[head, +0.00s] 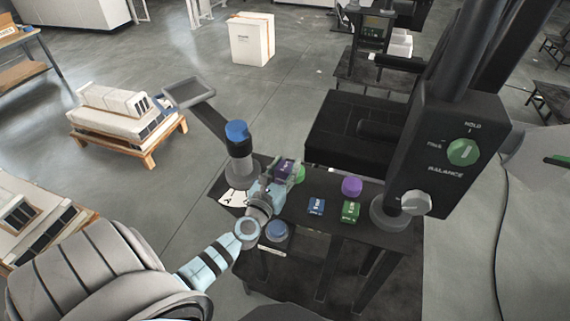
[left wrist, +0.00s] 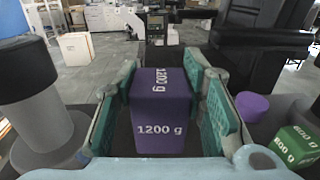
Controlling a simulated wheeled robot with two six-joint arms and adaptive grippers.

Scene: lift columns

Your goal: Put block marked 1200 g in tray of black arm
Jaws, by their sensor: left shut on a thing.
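The purple block marked 1200 g (left wrist: 160,125) is between the teal finger pads of my left gripper (left wrist: 165,105) in the left wrist view, label facing the camera. In the head view my left gripper (head: 286,178) is shut on this block (head: 283,167) over the dark bench, partly hiding it. I cannot tell whether the block touches the bench. A grey, shallow tray (head: 190,92) is at the far end of a dark arm (head: 213,121), left of the blue-capped post (head: 238,140). The tray looks empty. My right gripper is not in view.
The bench (head: 292,210) holds a blue block (head: 316,206), a green block (head: 350,211) marked 600 g in the left wrist view (left wrist: 297,147), and a purple round piece (head: 351,186). A black control box (head: 455,150) stands at the right.

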